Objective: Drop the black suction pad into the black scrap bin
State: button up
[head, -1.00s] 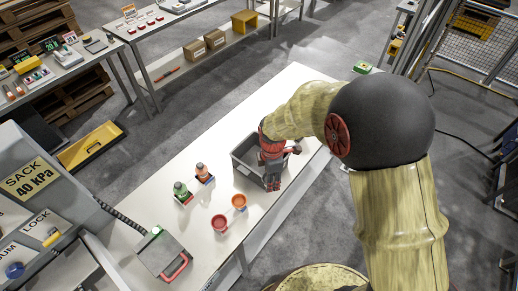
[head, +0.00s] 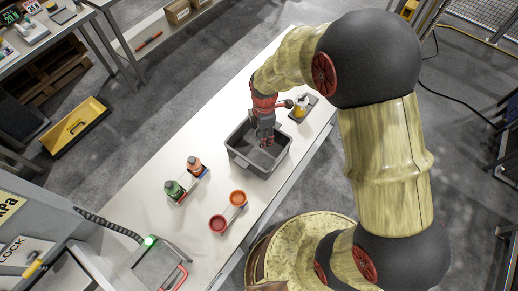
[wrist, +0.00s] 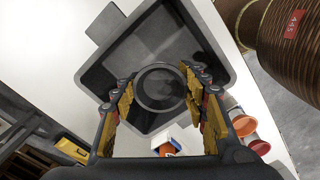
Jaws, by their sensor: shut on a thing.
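My gripper (head: 265,139) is over the black scrap bin (head: 237,157) on the white bench in the head view. In the wrist view my gripper (wrist: 161,95) is shut on the black suction pad (wrist: 161,105), a round dark cup held between the two yellow-padded fingers. The open bin (wrist: 98,78) lies beyond the pad, with its dark walls around it and its floor partly hidden by the pad. The head view does not show the pad clearly. I cannot tell the exact height of the pad above the bin floor.
A yellow-topped item (head: 300,106) on a dark tray stands behind the bin. A red cup (head: 218,224) and an orange cup (head: 238,198) stand in front. A green bottle (head: 173,188) and an orange-capped bottle (head: 195,165) stand left. The bench between them is clear.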

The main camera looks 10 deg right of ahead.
jog(key=shift+f+b, duration=0.8)
jog(key=shift+f, duration=0.7)
jog(key=o, duration=1.1)
jog(key=shift+o, duration=0.4)
notch_tip(320, 180, up, 12)
jog(key=shift+r, duration=0.1)
